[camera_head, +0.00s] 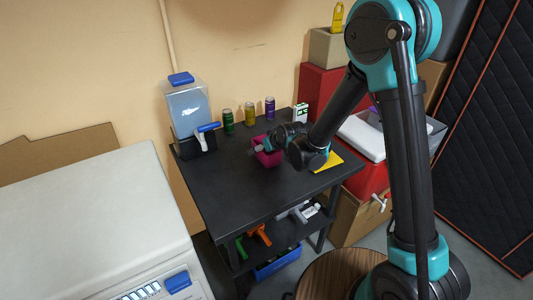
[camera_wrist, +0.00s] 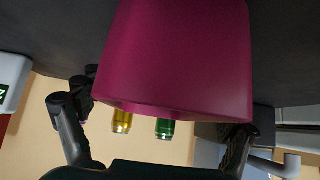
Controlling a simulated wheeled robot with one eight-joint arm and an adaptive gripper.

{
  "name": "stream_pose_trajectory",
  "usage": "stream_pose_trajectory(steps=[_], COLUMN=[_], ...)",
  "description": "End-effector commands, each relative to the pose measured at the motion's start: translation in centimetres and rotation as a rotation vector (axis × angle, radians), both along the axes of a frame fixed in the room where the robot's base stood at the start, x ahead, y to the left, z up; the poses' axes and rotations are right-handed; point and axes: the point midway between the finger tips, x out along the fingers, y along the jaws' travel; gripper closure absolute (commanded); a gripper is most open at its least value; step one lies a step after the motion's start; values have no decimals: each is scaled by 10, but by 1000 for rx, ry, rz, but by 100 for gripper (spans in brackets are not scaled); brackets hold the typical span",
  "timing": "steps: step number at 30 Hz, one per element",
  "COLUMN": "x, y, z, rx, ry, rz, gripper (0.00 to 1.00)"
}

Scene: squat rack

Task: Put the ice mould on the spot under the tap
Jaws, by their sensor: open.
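The ice mould, a magenta block-shaped piece (camera_head: 265,158), is on the black table (camera_head: 225,185), partly hidden by my gripper (camera_head: 272,146). It fills the upper middle of the wrist view (camera_wrist: 180,60). My gripper is open, with one finger showing on either side of the mould in the wrist view. I cannot tell whether the fingers touch it. The tap (camera_head: 205,130), with a blue handle and white spout, is on the front of a clear water dispenser (camera_head: 187,103) at the table's back left. The tabletop below the tap looks empty.
Green (camera_head: 228,121), yellow (camera_head: 250,114) and purple (camera_head: 270,107) cans stand along the back edge. A small white-green box (camera_head: 300,113) is right of them. A yellow sheet (camera_head: 329,161) lies at the right. The table's front left is clear.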

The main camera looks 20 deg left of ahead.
Motion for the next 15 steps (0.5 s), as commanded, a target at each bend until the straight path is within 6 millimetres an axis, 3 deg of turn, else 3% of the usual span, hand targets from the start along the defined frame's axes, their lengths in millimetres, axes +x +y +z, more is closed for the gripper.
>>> stream_pose_trajectory(steps=[9,15], x=[2,2], y=[2,2], z=[-3,-3], rx=[0,0], ry=[0,0], rz=[0,0], gripper=[11,36])
